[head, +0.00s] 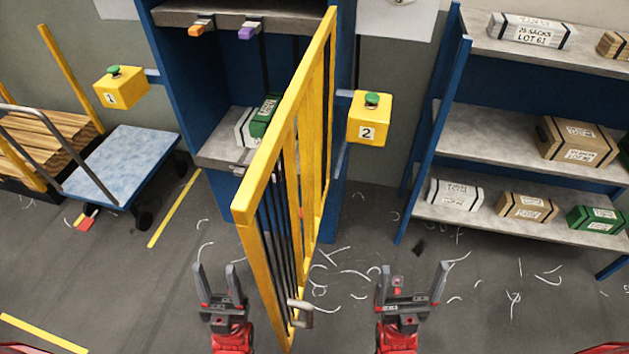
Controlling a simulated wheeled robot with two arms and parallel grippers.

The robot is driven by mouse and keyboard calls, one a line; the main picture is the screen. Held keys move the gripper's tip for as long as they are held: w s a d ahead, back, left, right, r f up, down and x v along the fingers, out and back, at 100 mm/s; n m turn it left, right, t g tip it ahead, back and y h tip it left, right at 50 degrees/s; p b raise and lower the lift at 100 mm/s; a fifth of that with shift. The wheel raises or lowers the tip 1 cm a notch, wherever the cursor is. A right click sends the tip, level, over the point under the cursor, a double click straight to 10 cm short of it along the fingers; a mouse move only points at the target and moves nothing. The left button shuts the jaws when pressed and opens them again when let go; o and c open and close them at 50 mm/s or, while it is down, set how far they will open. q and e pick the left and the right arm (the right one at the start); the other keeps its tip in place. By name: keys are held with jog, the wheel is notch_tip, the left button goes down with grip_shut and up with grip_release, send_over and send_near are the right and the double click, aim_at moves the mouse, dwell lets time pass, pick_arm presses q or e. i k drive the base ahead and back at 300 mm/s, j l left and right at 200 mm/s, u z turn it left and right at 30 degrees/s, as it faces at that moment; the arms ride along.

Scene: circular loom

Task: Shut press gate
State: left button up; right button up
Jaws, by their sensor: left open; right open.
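The yellow barred press gate (317,130) stands swung open toward me, hinged at the right side of the blue press (171,85). A grey handle (300,313) sits low on its near end. My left gripper (219,284) is open and empty, left of the gate's near end. My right gripper (413,284) is open and empty, right of the gate. Neither gripper visibly touches the gate.
Yellow button boxes with green buttons flank the press: box 1 (121,92) and box 2 (369,122). A blue cart (120,165) stands at left. A shelf rack (500,130) with packages stands at right. White scraps litter the floor, which is otherwise mostly open.

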aim_at(309, 94)
jog(key=k+l+u, duration=0.2)
jog(key=k+l, duration=0.85)
